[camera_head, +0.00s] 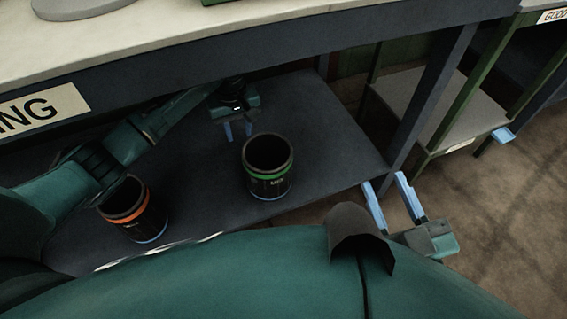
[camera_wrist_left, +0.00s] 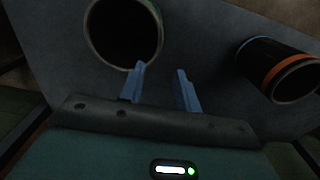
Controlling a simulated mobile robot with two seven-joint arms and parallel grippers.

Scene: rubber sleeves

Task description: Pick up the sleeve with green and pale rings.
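A black, open-topped sleeve with a green ring near its top and a pale edge at its base (camera_head: 268,187) stands upright on the dark lower shelf (camera_head: 330,150). It also shows in the left wrist view (camera_wrist_left: 158,14), at the top. My left gripper (camera_head: 238,136) is open and empty, just behind and left of this sleeve in the head view. In the wrist view, one finger of my left gripper (camera_wrist_left: 160,72) overlaps the sleeve's rim; I cannot tell if they touch. My right gripper (camera_head: 390,190) is open and empty, off the shelf's right edge.
A similar black sleeve with an orange ring (camera_head: 133,222) stands on the shelf to the left, under my left arm; it shows at right in the wrist view (camera_wrist_left: 265,62). A pale tabletop (camera_head: 200,32) hangs above the shelf. A dark table leg (camera_head: 430,100) stands at right.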

